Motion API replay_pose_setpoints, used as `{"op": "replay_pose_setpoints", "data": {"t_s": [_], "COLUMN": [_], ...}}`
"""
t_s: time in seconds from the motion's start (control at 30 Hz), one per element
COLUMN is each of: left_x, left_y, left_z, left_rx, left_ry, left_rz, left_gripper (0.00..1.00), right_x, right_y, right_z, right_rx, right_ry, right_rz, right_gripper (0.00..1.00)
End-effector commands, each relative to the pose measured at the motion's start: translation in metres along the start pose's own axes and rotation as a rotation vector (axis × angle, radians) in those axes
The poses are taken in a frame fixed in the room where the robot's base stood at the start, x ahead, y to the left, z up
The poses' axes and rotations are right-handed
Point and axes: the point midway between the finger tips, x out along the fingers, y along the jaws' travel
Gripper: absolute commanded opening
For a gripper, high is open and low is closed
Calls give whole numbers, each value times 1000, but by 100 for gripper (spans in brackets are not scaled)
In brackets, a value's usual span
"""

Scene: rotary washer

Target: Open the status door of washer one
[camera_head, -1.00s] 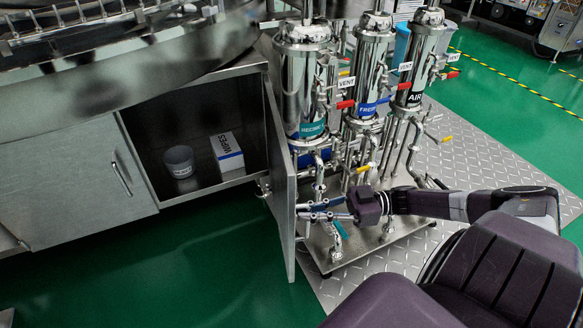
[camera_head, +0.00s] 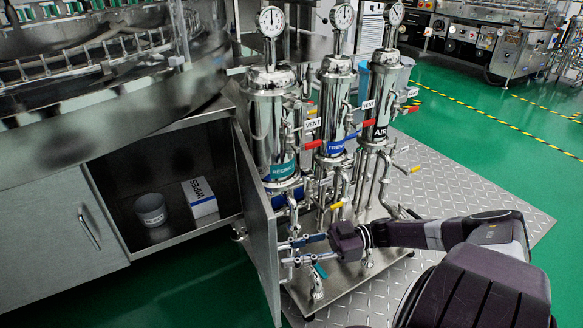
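The washer's metal cabinet door (camera_head: 257,225) stands swung open, about square to the cabinet front, and I see it nearly edge-on. The compartment behind it (camera_head: 120,180) is open to view. My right gripper (camera_head: 281,253) is just right of the door's outer face. Its two fingers point left toward the door and look spread apart, with nothing clearly between them. Pipes behind crowd the fingertips, and I cannot tell whether they touch the door. No door handle shows clearly there. My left gripper is not in view.
A grey cup (camera_head: 150,210) and a wipes box (camera_head: 200,200) sit inside the compartment. A closed cabinet door (camera_head: 55,240) is at left. Steel filter housings (camera_head: 272,125) with gauges and valves stand close behind my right gripper. Green floor is clear at far right.

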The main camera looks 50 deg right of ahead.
Motion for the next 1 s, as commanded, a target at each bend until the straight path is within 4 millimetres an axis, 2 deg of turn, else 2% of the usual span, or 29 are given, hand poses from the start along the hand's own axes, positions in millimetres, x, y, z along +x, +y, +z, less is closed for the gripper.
{"op": "replay_pose_setpoints", "data": {"t_s": [0.17,0.27,0.5,0.67,0.8,1.0], "left_x": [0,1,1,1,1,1], "left_y": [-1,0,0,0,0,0], "left_z": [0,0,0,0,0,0], "left_rx": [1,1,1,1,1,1], "left_ry": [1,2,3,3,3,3], "left_rz": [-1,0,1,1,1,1], "left_gripper": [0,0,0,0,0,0], "right_x": [-8,-24,-76,-101,-113,-120], "right_y": [0,0,1,1,1,0], "right_z": [0,1,1,0,1,0], "right_rx": [0,1,0,-1,-2,0], "right_ry": [0,-3,-3,-1,-1,0], "right_rz": [1,2,4,5,3,2], "right_gripper": [27,27,27,27,27,27]}}
